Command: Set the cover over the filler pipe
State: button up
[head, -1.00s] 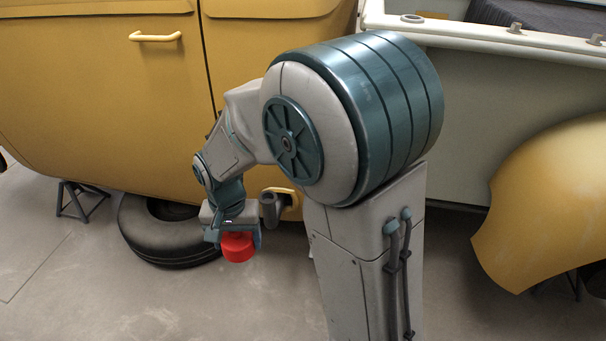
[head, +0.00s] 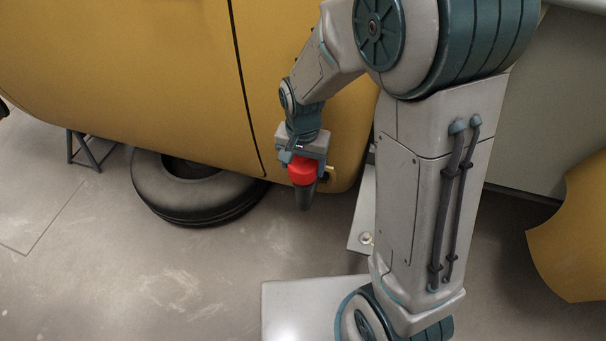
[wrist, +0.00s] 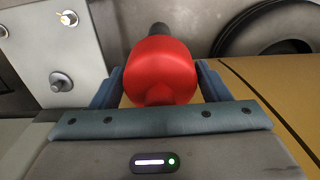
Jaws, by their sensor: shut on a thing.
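The red cover (head: 301,172) is held between the fingers of my gripper (head: 305,165), which is shut on it. In the wrist view the cover (wrist: 160,70) sits between the two blue-grey fingers. The dark filler pipe (head: 305,197) stands out beside the lower edge of the yellow body. The cover hides the pipe's mouth in the head view and lines up with its upper end. The tip of a dark pipe (wrist: 159,29) shows just beyond the cover in the wrist view. I cannot tell whether the cover touches the pipe or is just above it.
The yellow vehicle body (head: 150,80) is close behind my gripper. A dark tyre (head: 190,188) lies on the floor under it, left of the pipe. A metal stand (head: 88,150) is farther left. The floor at the lower left is clear.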

aim_at(303, 176)
jog(key=shift+f+b, duration=0.4)
jog(key=shift+f, duration=1.65)
jog(key=shift+f, duration=0.1)
jog(key=shift+f+b, duration=0.5)
jog(key=shift+f, duration=0.05)
jog(key=o, duration=0.9)
jog(key=shift+o, duration=0.2)
jog(key=shift+r, duration=0.1)
